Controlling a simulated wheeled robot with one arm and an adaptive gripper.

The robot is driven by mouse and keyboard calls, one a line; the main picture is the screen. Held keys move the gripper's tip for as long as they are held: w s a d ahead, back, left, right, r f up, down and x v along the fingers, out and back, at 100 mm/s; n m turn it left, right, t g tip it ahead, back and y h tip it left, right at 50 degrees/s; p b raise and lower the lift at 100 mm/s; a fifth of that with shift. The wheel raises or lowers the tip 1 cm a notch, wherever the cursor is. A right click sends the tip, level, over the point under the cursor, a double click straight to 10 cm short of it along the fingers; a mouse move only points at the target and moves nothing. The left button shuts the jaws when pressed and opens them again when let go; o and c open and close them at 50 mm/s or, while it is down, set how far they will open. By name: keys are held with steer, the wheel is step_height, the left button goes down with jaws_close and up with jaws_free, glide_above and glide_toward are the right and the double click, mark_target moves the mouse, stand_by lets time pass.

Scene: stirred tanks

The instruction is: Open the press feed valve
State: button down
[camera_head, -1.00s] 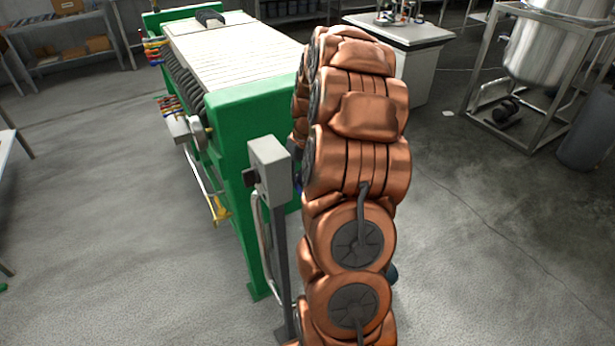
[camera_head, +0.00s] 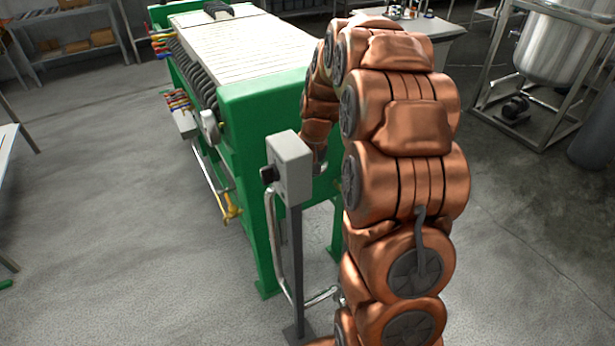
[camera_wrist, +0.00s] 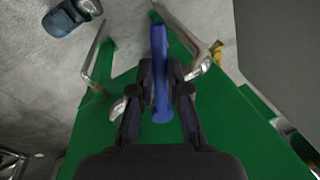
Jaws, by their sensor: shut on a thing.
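The press feed valve's blue lever handle (camera_wrist: 160,55) stands in the middle of the wrist view, in front of the green press frame. My gripper (camera_wrist: 160,82) is shut on this handle, with a dark finger on each side of it. A bent silver pipe (camera_wrist: 188,38) runs beside the handle. The valve body is mostly hidden behind the fingers and handle. In the head view, my copper-coloured arm reaches to the green end of the filter press (camera_head: 240,118). My gripper and the handle are hidden there behind the arm and the grey control box (camera_head: 290,168).
The control box stands on a thin post close to my arm's left side. A silver pipe (camera_head: 274,240) runs down beside the post. A steel tank (camera_head: 560,45) in a frame stands at the back right. The floor to the left is clear.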

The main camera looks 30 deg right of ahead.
steer(key=c, duration=1.1)
jaws_free()
steer(key=shift+c, duration=0.2)
step_height(320, 180, up, 12)
steer(key=s+d, duration=0.1)
steer(key=d, duration=0.1)
steer(key=shift+d+f, duration=0.1)
